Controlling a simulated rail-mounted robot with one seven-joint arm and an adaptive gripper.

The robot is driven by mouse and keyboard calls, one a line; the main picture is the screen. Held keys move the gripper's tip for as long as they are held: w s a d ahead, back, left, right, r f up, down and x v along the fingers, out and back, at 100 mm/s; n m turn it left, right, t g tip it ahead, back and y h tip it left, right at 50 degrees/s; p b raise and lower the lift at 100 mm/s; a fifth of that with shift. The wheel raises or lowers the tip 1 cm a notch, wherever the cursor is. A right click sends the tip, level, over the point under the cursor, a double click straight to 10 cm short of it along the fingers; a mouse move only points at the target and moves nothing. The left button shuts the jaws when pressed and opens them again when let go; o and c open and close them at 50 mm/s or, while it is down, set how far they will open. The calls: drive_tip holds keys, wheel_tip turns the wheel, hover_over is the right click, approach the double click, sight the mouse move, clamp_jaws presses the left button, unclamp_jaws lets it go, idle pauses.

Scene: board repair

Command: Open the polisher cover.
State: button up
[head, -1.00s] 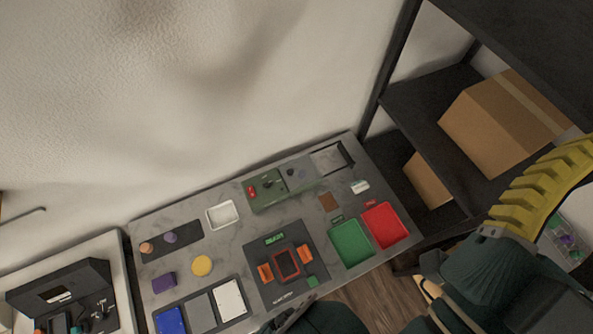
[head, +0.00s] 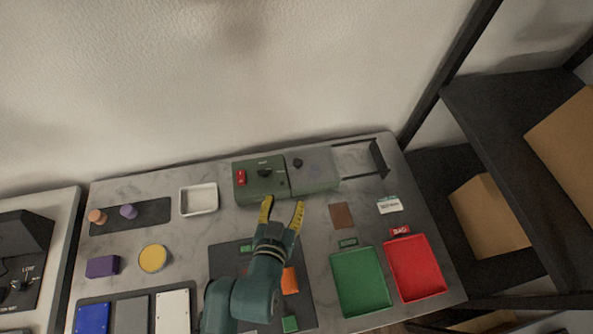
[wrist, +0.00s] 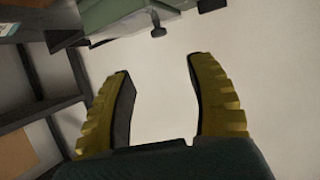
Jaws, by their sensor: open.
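The polisher looks to be the green machine (head: 262,180) at the back of the table, with a red switch (head: 241,177) and a dark knob on its left part. Its right part has a grey top (head: 312,163) with a small black knob (head: 298,163). A dark frame with an upright black bar (head: 379,158) extends to the right; I cannot tell whether it belongs to the cover. My gripper (head: 284,203) is open and empty in front of the machine, fingers pointing toward it. The wrist view shows the open yellow fingers (wrist: 158,68), with the machine's green body (wrist: 130,14) at the top edge.
A white tray (head: 199,200) stands left of the machine. A brown square (head: 341,215) and white label (head: 389,205) lie to the right, with green (head: 361,283) and red (head: 415,268) trays nearer. A dark shelf rack (head: 510,95) stands right of the table.

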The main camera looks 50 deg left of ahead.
sight(297, 165)
drive_tip(key=b+x, duration=0.1)
drive_tip(key=x, duration=0.7)
drive_tip(key=b+x, duration=0.1)
drive_tip(key=x, duration=0.7)
drive_tip(key=shift+w+r+b, duration=0.15)
drive_tip(key=shift+r+b, duration=0.1)
drive_tip(key=shift+b, duration=0.15)
drive_tip(key=shift+d, duration=0.1)
clamp_jaws()
